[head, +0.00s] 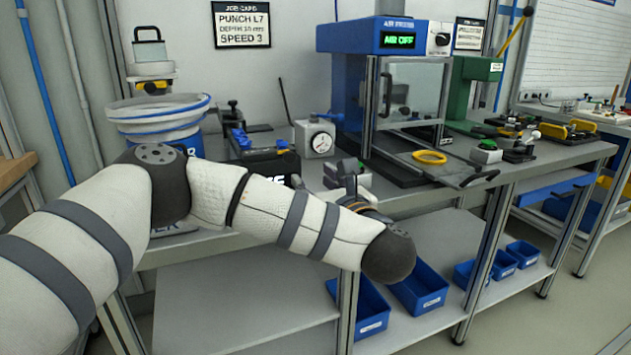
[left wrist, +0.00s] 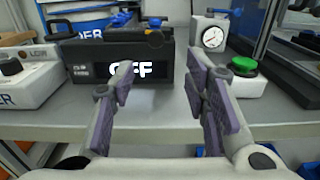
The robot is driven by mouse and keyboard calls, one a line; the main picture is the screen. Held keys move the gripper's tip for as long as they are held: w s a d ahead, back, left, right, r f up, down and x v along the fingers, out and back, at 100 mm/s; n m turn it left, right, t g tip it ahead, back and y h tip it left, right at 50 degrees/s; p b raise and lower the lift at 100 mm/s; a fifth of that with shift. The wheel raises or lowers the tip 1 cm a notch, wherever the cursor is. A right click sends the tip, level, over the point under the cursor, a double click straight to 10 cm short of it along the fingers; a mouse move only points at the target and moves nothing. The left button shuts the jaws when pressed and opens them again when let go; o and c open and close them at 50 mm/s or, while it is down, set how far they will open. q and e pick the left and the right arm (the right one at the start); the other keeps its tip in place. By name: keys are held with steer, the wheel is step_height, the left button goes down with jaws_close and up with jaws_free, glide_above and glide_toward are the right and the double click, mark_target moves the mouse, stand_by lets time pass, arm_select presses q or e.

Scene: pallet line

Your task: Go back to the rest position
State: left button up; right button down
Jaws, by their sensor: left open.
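My left arm reaches across the head view from the left, over the front of the grey workbench (head: 420,193). My left gripper (head: 347,176) is small and partly hidden behind my own wrist there. In the left wrist view the left gripper (left wrist: 160,78) shows two purple-padded fingers, spread apart with nothing between them. Beyond the fingers stands a black unit (left wrist: 88,72) with a lit display reading OFF. My right gripper is in neither view.
A dial gauge (head: 320,142) and a blue press (head: 350,85) reading AIR OFF stand on the bench. A feeder bowl (head: 158,112) is at left. A box with a green button (left wrist: 243,68) is right of the fingers. Blue bins (head: 420,290) sit on the lower shelf.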

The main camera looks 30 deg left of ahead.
arm_select(q)
steer(key=d+f+m+t+h+p, duration=0.1)
steer(key=d+f+m+t+h, duration=0.2)
steer(key=d+f+m+h, duration=0.6)
steer(key=s+d+f+m+g+h+p, duration=0.1)
steer(key=s+d+f+m+g+h, duration=0.15)
steer(key=s+f+m, duration=0.65)
steer(key=s+d+f+m+g+h+p, duration=0.1)
steer(key=s+d+f+m+g+h, duration=0.2)
steer(key=s+f+m, duration=0.45)
steer(key=s+f+m+g+p, duration=0.1)
steer(key=s+f+m+g, duration=0.1)
steer(key=s+f+m, duration=0.3)
steer(key=s+f+m+g, duration=0.2)
steer(key=s+m, duration=0.3)
steer(key=s, duration=0.3)
steer(key=s+a+m+g, duration=0.4)
steer(key=s+a+m, duration=0.1)
steer(key=s, duration=0.6)
steer(key=s+a+m+g+p, duration=0.1)
steer(key=s+a+m+g, duration=0.3)
steer(key=s, duration=0.8)
steer(key=shift+a+r+m+y+p, duration=0.3)
steer(key=shift+a+r+m+y, duration=0.15)
steer(key=shift+a, duration=0.4)
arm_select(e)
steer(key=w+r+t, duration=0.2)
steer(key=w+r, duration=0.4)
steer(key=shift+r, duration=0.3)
